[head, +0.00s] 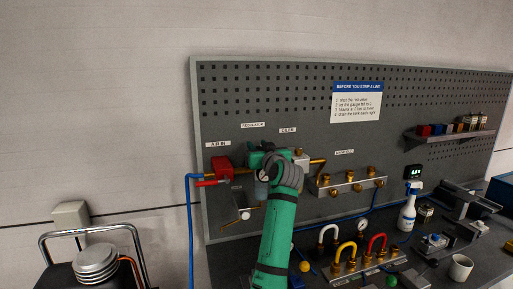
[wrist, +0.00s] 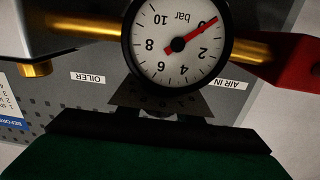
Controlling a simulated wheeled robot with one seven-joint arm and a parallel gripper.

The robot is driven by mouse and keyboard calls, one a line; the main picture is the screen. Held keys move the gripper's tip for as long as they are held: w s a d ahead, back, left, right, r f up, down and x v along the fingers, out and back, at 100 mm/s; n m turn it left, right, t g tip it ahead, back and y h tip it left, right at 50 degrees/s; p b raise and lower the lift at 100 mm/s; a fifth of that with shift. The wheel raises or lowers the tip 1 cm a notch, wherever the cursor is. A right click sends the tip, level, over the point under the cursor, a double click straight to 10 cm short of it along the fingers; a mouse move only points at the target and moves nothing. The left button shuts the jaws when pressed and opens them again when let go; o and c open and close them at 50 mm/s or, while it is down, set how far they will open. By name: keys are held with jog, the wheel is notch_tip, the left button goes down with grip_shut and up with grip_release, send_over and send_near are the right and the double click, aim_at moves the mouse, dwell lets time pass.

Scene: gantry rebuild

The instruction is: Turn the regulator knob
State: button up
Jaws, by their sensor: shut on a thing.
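The regulator sits under its label on the pegboard, mostly hidden by my arm in the head view. Its round pressure gauge (wrist: 178,68) fills the top of the wrist view, upside down, marked in bar. The red needle points to the low end of the scale, close to zero. The gauge also shows small in the head view (head: 264,175). My gripper (wrist: 168,112) reaches in just under the gauge in the wrist picture and is shut on the regulator knob. The knob itself is hidden behind the gauge and fingers, so its angle cannot be told.
A red air-in valve (head: 223,167) with a blue hose (head: 190,220) is left of the regulator. Brass pipe (wrist: 250,47) runs either side of the gauge. The manifold (head: 346,188) is to the right. A spray bottle (head: 407,212) and mug (head: 460,267) stand on the bench.

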jog(key=m+h, duration=0.2)
jog(key=h, duration=0.1)
jog(key=d+m+h, duration=0.1)
jog(key=m+h, duration=0.1)
jog(key=h, duration=0.2)
jog(key=shift+d+m+t, duration=0.2)
jog(key=shift+m+t, duration=0.1)
jog(key=shift+m, duration=0.1)
jog(key=shift+s+d+m+g+h, duration=0.1)
jog(key=shift+d+m+g+h, duration=0.2)
jog(key=shift+m+h, duration=0.65)
jog(key=shift+s+d+m+g+h, duration=0.1)
jog(key=shift+d+m+g+h, duration=0.3)
jog(key=shift+h, duration=1)
jog(key=shift+d+m+g+h, duration=0.1)
jog(key=shift+m+g+h, duration=0.2)
jog(key=shift+m+h, duration=0.7)
jog(key=shift+d+h, duration=0.1)
jog(key=shift+h, duration=0.25)
jog(key=o, duration=1)
jog(key=shift+o, duration=0.2)
jog(key=shift+s, duration=0.1)
jog(key=v, duration=1)
jog(key=shift+s+a, duration=0.25)
jog(key=shift+a+r, duration=0.1)
jog(key=shift+r, duration=0.05)
